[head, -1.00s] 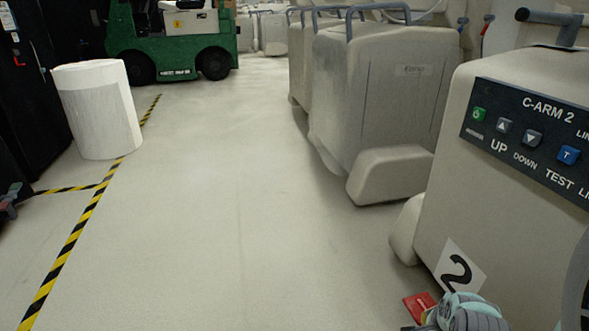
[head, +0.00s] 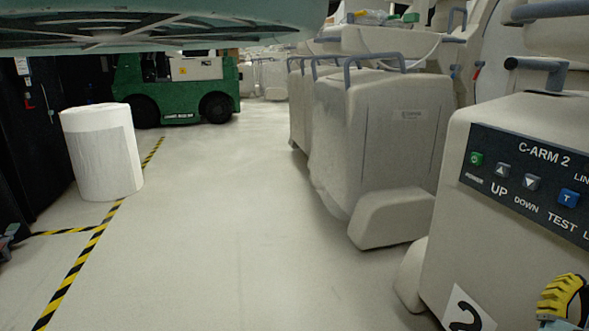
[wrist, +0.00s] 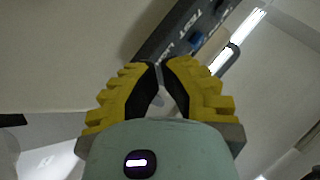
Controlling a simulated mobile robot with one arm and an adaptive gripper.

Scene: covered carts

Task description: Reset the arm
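My gripper (head: 562,296) shows only in part at the lower right corner of the head view, a ribbed yellow finger in front of the C-ARM 2 cart (head: 465,215). In the wrist view my gripper (wrist: 161,66) has its two yellow fingers with black inner faces drawn together at the tips. I see nothing held between them. Beyond the tips, the wrist view shows part of the dark control panel (wrist: 178,38) with a blue button.
More covered carts (head: 385,140) line the right side. A white cylinder (head: 103,155) stands by the yellow-black floor tape (head: 85,255) at left. A green vehicle (head: 175,95) is at the back. The middle floor (head: 240,220) is clear.

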